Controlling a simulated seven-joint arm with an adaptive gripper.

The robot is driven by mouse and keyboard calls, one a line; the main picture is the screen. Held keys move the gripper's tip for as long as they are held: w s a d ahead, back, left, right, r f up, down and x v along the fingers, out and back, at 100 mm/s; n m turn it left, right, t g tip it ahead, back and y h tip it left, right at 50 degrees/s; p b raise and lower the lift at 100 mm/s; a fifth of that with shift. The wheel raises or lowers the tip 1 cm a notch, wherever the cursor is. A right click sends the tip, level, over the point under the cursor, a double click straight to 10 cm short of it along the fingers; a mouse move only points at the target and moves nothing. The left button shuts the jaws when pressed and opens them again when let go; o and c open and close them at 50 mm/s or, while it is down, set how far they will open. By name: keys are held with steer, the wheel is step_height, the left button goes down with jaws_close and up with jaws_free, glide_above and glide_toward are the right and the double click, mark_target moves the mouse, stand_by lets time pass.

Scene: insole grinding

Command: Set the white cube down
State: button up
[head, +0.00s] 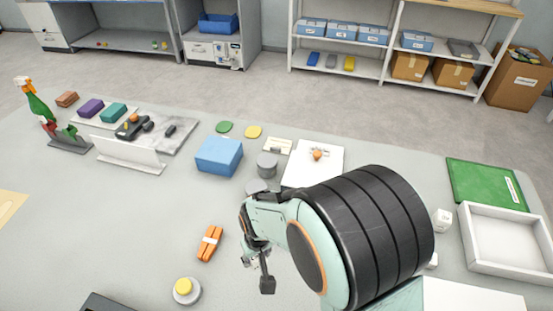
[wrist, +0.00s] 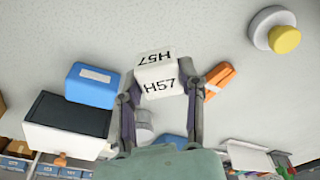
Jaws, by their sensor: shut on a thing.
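The white cube (wrist: 157,75), marked "H57" on two faces, shows in the middle of the wrist view between the two fingers of my gripper (wrist: 160,95). The fingers are shut on its sides. In the head view my gripper (head: 260,272) points down over the front middle of the grey table, right of the orange block. My arm hides most of that area, and I cannot make out the held cube there. I cannot tell whether its underside touches the table.
An orange block (head: 209,243) and a yellow button (head: 184,287) lie left of my gripper. A blue box (head: 219,156) stands behind. Another white cube (head: 442,218) stands near the white tray (head: 507,240) at right. The table's left middle is clear.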

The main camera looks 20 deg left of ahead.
steer(key=w+a+f, duration=0.1)
steer(key=f, duration=0.1)
steer(key=w+a+f, duration=0.1)
steer(key=f, duration=0.1)
steer(key=w+a+f, duration=0.1)
steer(key=w+f, duration=0.1)
steer(key=shift+w+a, duration=0.1)
steer(key=shift+a, duration=0.25)
steer(key=shift+w+a+f, duration=0.1)
steer(key=shift+w+f, duration=0.05)
steer(key=shift+f, duration=1.55)
steer(key=o, duration=0.7)
steer(key=shift+f, duration=0.15)
steer(key=shift+o, duration=0.2)
